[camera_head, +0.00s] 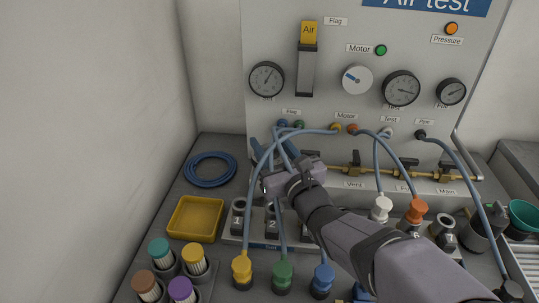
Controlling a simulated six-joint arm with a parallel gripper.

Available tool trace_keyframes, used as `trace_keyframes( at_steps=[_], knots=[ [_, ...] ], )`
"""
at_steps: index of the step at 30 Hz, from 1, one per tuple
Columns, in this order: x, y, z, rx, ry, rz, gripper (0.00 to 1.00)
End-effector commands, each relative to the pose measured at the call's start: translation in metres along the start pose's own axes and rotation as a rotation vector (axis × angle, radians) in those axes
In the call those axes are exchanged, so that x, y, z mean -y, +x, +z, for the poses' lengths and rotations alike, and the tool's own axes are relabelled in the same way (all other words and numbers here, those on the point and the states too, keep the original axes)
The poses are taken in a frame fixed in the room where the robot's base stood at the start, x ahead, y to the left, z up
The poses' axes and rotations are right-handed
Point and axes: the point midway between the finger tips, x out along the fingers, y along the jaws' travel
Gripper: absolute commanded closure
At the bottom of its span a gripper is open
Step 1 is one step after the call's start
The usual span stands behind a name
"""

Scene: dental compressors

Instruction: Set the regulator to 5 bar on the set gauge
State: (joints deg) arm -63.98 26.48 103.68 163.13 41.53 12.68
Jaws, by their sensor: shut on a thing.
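The set gauge (267,79) is the round dial at the panel's left, its label partly covered by the dial. Its needle points up and slightly right; the numbers are too small to read. My gripper (272,148) is at the panel's lower left, below this gauge, with its two blue fingers reaching toward the panel. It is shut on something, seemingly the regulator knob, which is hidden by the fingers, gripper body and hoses.
Blue hoses (377,155) arch around my gripper to several coloured plugs. Brass valves (354,170) line the panel to the right. A yellow tray (195,218) and coiled blue hose (210,168) lie left. Numbered sockets (238,217) stand just below my gripper.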

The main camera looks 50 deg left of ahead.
Motion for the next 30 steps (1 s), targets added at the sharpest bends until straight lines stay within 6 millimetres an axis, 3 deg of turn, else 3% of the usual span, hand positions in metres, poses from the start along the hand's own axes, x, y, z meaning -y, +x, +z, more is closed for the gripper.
trace_keyframes(
  at_steps=[10,11,13,23,30],
  knots=[
    [0.001,-0.001,0.004,0.007,0.004,-0.005,0.82],
    [0.001,-0.001,0.004,0.007,0.004,-0.005,0.57],
    [0.001,-0.001,0.004,0.006,0.004,-0.004,0.41],
    [0.000,-0.002,0.001,0.000,0.003,-0.002,0.41],
    [0.000,-0.018,0.000,0.000,0.003,-0.003,0.41]
  ],
)
